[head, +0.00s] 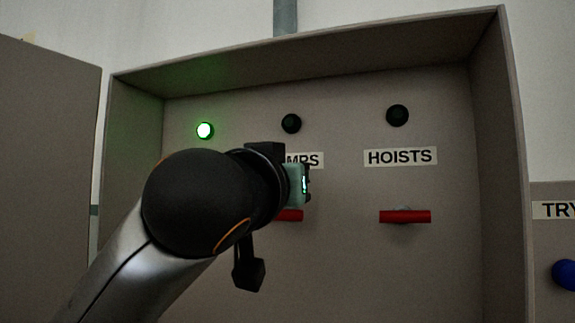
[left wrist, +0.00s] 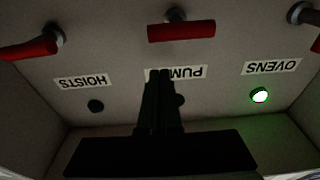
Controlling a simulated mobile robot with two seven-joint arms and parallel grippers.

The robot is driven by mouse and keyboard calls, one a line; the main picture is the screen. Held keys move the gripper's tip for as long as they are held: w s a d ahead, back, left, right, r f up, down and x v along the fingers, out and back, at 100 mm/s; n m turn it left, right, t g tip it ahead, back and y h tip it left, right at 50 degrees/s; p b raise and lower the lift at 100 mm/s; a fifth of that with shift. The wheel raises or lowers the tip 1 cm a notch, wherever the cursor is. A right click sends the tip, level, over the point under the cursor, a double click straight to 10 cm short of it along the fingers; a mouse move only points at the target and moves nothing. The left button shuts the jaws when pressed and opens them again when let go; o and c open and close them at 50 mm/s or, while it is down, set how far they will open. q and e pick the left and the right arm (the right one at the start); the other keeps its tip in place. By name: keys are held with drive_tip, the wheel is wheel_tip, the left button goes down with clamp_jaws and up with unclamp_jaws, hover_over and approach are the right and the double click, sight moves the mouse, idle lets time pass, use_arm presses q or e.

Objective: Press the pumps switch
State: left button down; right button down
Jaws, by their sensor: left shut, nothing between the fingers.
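The pumps switch is a red horizontal handle (head: 289,216) on the panel, mostly hidden behind my left arm in the head view. In the left wrist view, which is upside down, the whole red pumps handle (left wrist: 181,31) shows. Its label (head: 304,160) is partly covered in both views. The pumps lamp (head: 291,123) above it is dark. My left gripper (left wrist: 160,78) is shut and empty, its fingers in front of the pumps label in the wrist view. I cannot tell whether it touches the panel. My right gripper is not in view.
The hoists handle (head: 405,216) and its dark lamp (head: 397,115) are to the right. The ovens lamp (head: 205,130) glows green at left. The box's side wall (head: 500,160) and top (head: 310,50) stand out around the panel. A blue knob (head: 565,274) is at far right.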

sight(281, 215)
use_arm(q)
drive_tip(key=shift+s+a+f, duration=0.1)
drive_tip(key=shift+s+f, duration=0.1)
drive_tip(key=shift+f, duration=0.65)
drive_tip(key=shift+s+a+f, duration=0.1)
drive_tip(key=shift+s+f, duration=0.1)
drive_tip(key=shift+f, duration=0.6)
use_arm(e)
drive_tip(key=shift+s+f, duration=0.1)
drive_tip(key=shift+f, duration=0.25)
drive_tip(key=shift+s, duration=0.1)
use_arm(q)
drive_tip(key=shift+d+f+m+p, duration=0.1)
drive_tip(key=shift+m+p, duration=0.2)
drive_tip(key=shift+m, duration=0.2)
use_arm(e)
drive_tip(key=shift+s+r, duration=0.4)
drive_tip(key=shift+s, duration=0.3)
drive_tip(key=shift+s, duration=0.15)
